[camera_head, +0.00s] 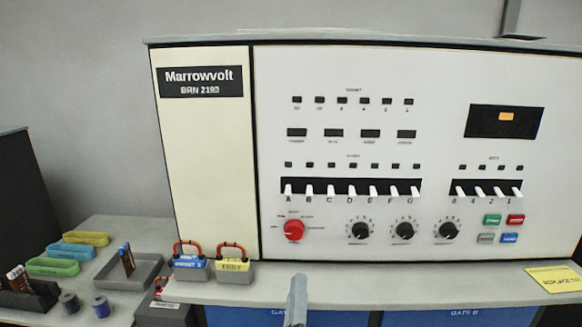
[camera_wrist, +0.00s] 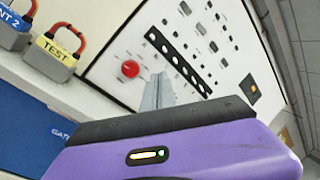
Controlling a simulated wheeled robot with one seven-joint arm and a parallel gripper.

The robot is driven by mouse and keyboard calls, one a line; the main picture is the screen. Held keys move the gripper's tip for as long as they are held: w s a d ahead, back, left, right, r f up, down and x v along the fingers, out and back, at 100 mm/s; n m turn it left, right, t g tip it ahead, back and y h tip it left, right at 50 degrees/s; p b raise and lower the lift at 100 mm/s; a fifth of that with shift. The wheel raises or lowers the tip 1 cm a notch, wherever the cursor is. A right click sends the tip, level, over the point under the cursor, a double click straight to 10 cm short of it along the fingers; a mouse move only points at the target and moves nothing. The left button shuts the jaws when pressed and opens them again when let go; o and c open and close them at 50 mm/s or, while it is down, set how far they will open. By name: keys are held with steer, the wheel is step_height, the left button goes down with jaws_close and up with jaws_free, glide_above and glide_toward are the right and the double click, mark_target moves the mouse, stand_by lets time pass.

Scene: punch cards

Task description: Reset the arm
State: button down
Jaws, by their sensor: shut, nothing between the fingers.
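My gripper (camera_head: 297,297) shows as a narrow grey finger pair at the bottom middle of the head view, in front of the machine's ledge. In the wrist view my gripper (camera_wrist: 158,92) is shut and empty, its fingers together and pointing towards the control panel (camera_wrist: 165,35). The panel (camera_head: 330,225) in the head view carries a red knob (camera_head: 294,230), black dials, rows of white switches and coloured buttons. The fingers look apart from the panel, below and to the right of the red knob in the head view.
Two padlock-like blocks, blue (camera_head: 189,263) and yellow-labelled (camera_head: 233,263), stand on the ledge left of my gripper. A yellow card (camera_head: 555,279) lies at the right. A side table (camera_head: 133,232) holds a grey tray (camera_head: 110,282), coloured bands and spools. The middle ledge looks clear.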

steer(key=s+d+f+n+g+y, duration=0.1)
steer(key=s+d+f+n, duration=0.3)
steer(key=s, duration=0.9)
steer(key=s+d+f+n+g, duration=0.3)
steer(key=s+d+f+n, duration=0.2)
steer(key=s+n, duration=0.8)
steer(key=s+d+f+n+g+y+b, duration=0.1)
steer(key=s+d+f+n, duration=0.3)
steer(key=s+d+n, duration=0.5)
steer(key=s+g, duration=0.1)
steer(key=s, duration=0.5)
steer(key=shift+d+f+y, duration=0.3)
steer(key=shift+d, duration=0.1)
steer(key=shift+s, duration=0.1)
